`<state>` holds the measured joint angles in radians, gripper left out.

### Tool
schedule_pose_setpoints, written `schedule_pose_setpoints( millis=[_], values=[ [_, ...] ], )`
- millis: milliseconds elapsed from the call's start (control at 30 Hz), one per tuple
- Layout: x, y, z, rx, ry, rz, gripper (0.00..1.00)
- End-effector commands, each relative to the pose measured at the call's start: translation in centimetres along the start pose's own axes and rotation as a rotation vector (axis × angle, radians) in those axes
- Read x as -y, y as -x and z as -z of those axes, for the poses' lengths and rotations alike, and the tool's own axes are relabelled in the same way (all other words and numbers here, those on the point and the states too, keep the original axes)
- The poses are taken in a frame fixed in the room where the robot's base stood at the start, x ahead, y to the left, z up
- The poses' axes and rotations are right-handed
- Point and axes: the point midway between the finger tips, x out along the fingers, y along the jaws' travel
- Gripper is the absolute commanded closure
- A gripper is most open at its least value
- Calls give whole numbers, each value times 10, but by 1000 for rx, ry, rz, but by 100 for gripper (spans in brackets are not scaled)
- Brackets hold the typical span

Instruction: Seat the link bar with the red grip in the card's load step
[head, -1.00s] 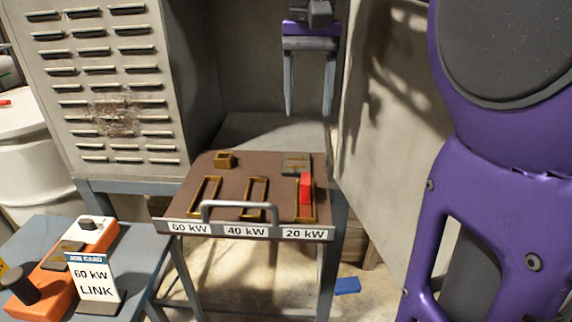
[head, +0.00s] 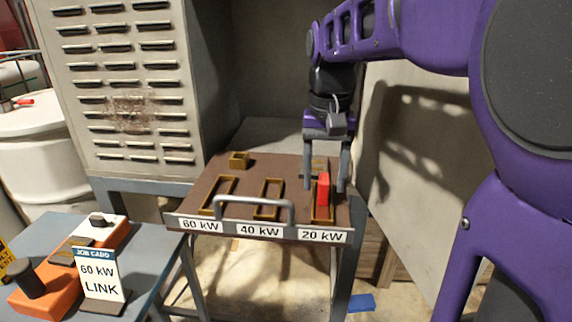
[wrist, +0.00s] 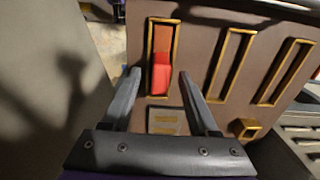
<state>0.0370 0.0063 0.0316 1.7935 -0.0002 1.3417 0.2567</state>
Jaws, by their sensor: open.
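The link bar's red grip (head: 323,188) stands upright in the 20 kW slot at the panel's right; it also shows in the wrist view (wrist: 160,76). My gripper (head: 325,187) is open and points down, one finger on each side of the grip with gaps; I cannot tell how deep the fingertips reach. The job card (head: 99,274) reads "60 kW LINK". The 60 kW slot (head: 204,208), at the panel's left, and the middle 40 kW slot (head: 259,205) are empty.
A metal handle (head: 252,200) arches across the panel's front edge. A small brass block (head: 239,160) sits at the panel's back left. An orange device (head: 45,302) lies on the left table. A louvred cabinet (head: 120,85) stands behind left; a pale panel rises at right.

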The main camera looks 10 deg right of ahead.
Motion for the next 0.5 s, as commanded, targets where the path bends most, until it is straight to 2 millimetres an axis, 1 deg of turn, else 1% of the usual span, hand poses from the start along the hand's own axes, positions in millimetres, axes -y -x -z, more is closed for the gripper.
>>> schedule_pose_setpoints(
  millis=[67,267,300,367,500],
  values=[
    [0,-5,0,1,0,0,40],
    [0,-4,0,0,0,0,40],
    [0,-4,0,0,0,0,44],
    [0,-4,0,0,0,0,54],
    [0,-4,0,0,0,0,80]
  ],
)
